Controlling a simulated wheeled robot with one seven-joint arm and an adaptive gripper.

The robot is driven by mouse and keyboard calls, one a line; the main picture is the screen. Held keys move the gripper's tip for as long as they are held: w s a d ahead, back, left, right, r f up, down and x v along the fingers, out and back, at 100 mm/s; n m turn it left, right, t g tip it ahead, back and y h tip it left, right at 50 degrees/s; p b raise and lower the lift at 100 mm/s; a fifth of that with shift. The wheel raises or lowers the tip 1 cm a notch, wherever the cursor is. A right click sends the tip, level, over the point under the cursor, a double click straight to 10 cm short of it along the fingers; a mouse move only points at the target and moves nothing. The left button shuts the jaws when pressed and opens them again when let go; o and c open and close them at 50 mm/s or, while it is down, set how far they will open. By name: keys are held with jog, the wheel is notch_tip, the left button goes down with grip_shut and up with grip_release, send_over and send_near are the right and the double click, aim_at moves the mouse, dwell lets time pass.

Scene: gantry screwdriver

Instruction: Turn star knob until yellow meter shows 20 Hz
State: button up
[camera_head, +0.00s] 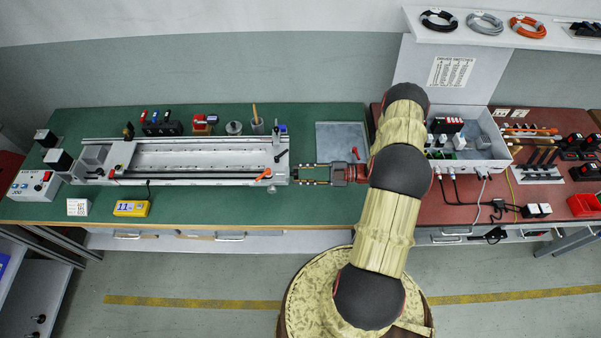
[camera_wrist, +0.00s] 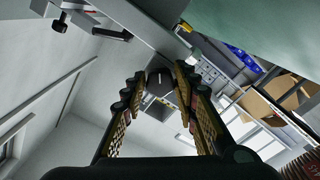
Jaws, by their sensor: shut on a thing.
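The yellow meter (camera_head: 131,208) lies on the front of the green bench, left of centre. Its display appears to begin with 11; the rest is too small to read. The grey linear gantry (camera_head: 190,180) runs along the bench. My gripper (camera_head: 299,174) reaches in from the right to the gantry's right end. In the wrist view my gripper (camera_wrist: 162,84) is shut on a dark knob (camera_wrist: 160,82), taken as the star knob, between its fingertips. The knob's shape is mostly hidden. In the head view the fingers cover it.
An orange-handled lever (camera_head: 264,175) and a black-handled lever (camera_head: 280,157) sit close left of my gripper. A grey plate (camera_head: 341,141) lies behind it. A control box (camera_head: 36,185) stands far left. The bench front between meter and gripper is clear.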

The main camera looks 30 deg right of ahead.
jog(key=shift+f+m, duration=0.1)
jog(key=shift+m, duration=0.8)
jog(key=o, duration=1)
jog(key=shift+o, duration=0.7)
jog(key=v, duration=0.7)
jog(key=shift+s+d, duration=0.15)
jog(key=shift+d, duration=0.05)
